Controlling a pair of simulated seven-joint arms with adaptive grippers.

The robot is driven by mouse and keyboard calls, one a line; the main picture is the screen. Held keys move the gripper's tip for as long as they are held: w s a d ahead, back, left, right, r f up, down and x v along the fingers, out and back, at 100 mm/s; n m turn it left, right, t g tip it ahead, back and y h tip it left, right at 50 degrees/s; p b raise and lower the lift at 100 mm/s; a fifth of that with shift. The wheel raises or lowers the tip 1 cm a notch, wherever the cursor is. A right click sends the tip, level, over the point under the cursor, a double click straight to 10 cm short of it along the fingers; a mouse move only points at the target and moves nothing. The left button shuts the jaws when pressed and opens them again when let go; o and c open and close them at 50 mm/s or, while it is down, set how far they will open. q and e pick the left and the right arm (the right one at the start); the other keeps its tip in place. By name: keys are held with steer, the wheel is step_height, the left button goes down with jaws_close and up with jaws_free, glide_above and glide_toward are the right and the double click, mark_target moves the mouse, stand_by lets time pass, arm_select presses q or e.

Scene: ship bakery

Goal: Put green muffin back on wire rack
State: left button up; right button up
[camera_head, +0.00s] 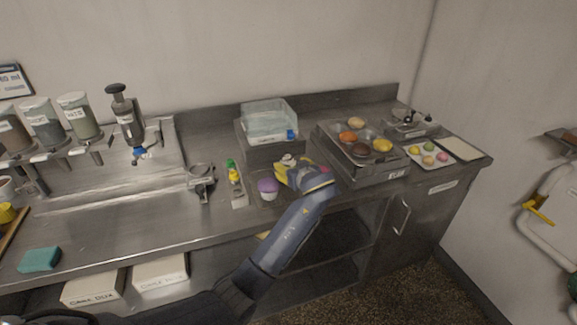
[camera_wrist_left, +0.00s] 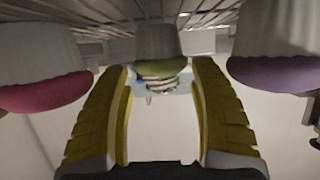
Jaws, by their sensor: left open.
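My left gripper (camera_head: 303,174) reaches over the counter beside the purple muffin (camera_head: 267,186). In the left wrist view, which looks upside down, its two yellow-padded fingers (camera_wrist_left: 162,75) are apart. The green muffin (camera_wrist_left: 158,66), in a pale wrapper, appears centred between the fingertips; I cannot tell whether they touch it. The pink muffin (camera_wrist_left: 45,90) is at the left of that view and the purple muffin (camera_wrist_left: 275,72) at the right. Wire bars of the rack (camera_wrist_left: 95,30) show at the top. In the head view the gripper hides the green muffin.
A metal tray of buns (camera_head: 365,140) stands right of the gripper, with a tray of small coloured sweets (camera_head: 428,153) beyond. A clear bin (camera_head: 268,117) is behind. Bottles (camera_head: 233,172) and a metal holder (camera_head: 200,180) stand left. A teal sponge (camera_head: 40,259) lies far left.

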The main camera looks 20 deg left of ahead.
arm_select(q)
steer(key=v, duration=0.8)
steer(key=shift+s+r, duration=0.15)
steer(key=shift+s, duration=0.05)
steer(key=shift+d, duration=0.1)
